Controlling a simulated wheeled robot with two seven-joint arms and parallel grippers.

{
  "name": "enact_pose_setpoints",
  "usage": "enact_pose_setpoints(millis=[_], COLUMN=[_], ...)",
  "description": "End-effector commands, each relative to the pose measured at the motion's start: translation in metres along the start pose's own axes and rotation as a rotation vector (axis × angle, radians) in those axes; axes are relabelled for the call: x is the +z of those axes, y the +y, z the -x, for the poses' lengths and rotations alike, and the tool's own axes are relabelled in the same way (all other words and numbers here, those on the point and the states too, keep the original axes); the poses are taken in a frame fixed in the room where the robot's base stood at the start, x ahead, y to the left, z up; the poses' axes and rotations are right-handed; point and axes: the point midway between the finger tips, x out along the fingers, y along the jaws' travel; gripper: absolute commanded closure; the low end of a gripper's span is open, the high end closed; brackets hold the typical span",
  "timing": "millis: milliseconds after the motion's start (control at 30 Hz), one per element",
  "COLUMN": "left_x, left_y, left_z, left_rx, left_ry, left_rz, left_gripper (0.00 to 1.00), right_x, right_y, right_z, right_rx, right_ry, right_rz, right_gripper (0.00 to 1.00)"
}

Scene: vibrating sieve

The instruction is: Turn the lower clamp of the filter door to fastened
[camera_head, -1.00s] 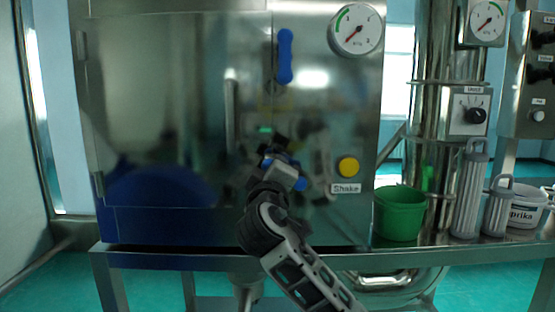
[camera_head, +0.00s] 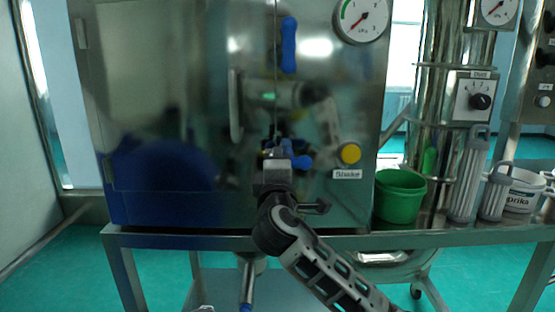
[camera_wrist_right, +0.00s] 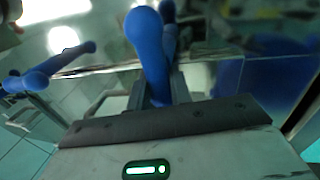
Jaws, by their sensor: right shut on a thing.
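The filter door (camera_head: 160,120) is a large shiny metal panel, shown closed. Its lower clamp (camera_head: 302,161) has a blue handle, partly hidden by my right gripper; its visible end points right, roughly level. My right gripper (camera_head: 279,153) is at this clamp, in front of the door. In the right wrist view, a blue handle (camera_wrist_right: 150,45) stands between my right gripper's fingers (camera_wrist_right: 160,92), which are shut on it. The upper clamp (camera_head: 289,45) is blue and upright. My left gripper is not in view.
A yellow Shake button (camera_head: 350,153) is right of the lower clamp. A pressure gauge (camera_head: 363,18) is above it. A green bucket (camera_head: 399,198) and grey cylindrical filters (camera_head: 466,180) stand on the bench at right. A vertical door handle (camera_head: 236,105) is left of the clamps.

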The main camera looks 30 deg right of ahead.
Motion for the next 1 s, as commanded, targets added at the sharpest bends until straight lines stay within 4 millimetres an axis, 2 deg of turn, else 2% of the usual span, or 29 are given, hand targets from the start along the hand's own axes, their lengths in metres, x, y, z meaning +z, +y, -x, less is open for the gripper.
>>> enact_pose_setpoints(millis=[367,400,433,767,867,1000], left_x=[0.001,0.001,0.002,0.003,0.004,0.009], left_y=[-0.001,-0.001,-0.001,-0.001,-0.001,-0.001], left_z=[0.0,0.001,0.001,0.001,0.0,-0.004], left_rx=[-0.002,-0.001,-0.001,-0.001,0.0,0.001], left_ry=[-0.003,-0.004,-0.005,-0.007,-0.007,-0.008], left_rz=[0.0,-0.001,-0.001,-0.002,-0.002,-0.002], left_gripper=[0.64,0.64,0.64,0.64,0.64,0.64], right_x=[-0.001,-0.001,-0.001,-0.001,-0.001,-0.001], right_y=[-0.003,-0.003,-0.003,-0.002,-0.003,-0.004], right_z=[0.001,0.001,0.001,0.003,0.011,0.038], right_rx=[-0.004,-0.004,-0.004,-0.001,-0.002,-0.001], right_ry=[0.003,0.003,0.003,0.002,0.003,0.006], right_rz=[0.01,0.01,0.01,0.006,0.004,0.003], right_gripper=[1.0,0.68,0.6,0.6,0.6,0.6])
